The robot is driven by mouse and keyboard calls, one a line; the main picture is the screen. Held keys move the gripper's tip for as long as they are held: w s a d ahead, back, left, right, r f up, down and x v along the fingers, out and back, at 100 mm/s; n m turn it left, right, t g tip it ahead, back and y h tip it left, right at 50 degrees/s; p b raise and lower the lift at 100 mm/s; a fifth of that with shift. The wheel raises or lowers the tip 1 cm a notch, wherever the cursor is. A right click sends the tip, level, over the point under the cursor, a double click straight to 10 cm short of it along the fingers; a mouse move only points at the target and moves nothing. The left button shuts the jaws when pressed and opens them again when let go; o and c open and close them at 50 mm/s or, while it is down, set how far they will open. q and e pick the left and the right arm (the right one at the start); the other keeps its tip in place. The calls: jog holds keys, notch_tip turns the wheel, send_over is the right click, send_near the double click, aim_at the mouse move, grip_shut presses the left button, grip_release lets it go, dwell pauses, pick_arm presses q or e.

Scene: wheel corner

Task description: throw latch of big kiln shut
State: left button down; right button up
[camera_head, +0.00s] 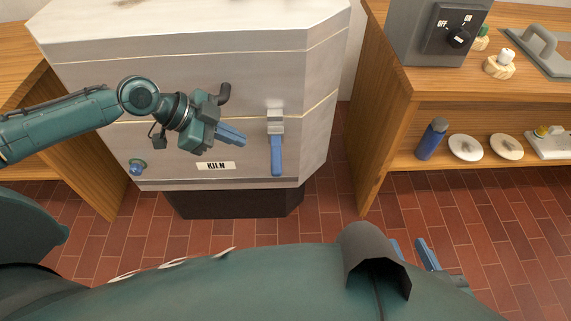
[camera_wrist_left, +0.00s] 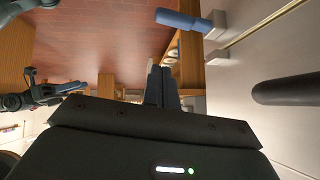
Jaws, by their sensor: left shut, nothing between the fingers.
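The big kiln (camera_head: 85,90) is a pale, faceted box with a "KILN" plate, and its lid lies down along the seam. Its latch has a grey bracket on the seam and a blue handle (camera_head: 277,155) hanging straight down. The blue handle also shows at the top of the left wrist view (camera_wrist_left: 180,19). My left gripper (camera_head: 243,139) is shut and empty in front of the kiln, left of the latch and apart from it. In the left wrist view its fingers (camera_wrist_left: 161,72) lie together. My right gripper (camera_head: 412,250) is low at the front, its blue fingers apart.
A dark lid handle (camera_head: 223,93) sticks out close to my left gripper, and a blue knob (camera_head: 137,167) is low on the kiln's left. A wooden shelf (camera_head: 395,105) at right holds a switch box (camera_head: 415,40), a blue bottle (camera_head: 431,139) and dishes. Brick floor lies between.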

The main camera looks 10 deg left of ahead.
pick_arm(q)
jog(key=b, duration=0.1)
send_over(281, 165)
jog(key=s+a, duration=0.2)
jog(key=a, duration=0.1)
notch_tip(281, 165, down, 6)
jog(key=f, duration=0.2)
jog(key=w+f+b, duration=0.1)
jog(key=f, duration=0.1)
jog(key=shift+d+f, duration=0.15)
jog(key=shift+f, duration=0.1)
pick_arm(e)
jog(key=shift+w+a+f+n, duration=0.1)
jog(key=shift+a+f+n, duration=0.1)
jog(key=shift+f, duration=0.4)
jog(key=shift+w+a+f+n, duration=0.1)
jog(key=shift+f+n, duration=0.1)
jog(key=shift+f, duration=0.35)
pick_arm(q)
jog(key=shift+s+f, duration=0.1)
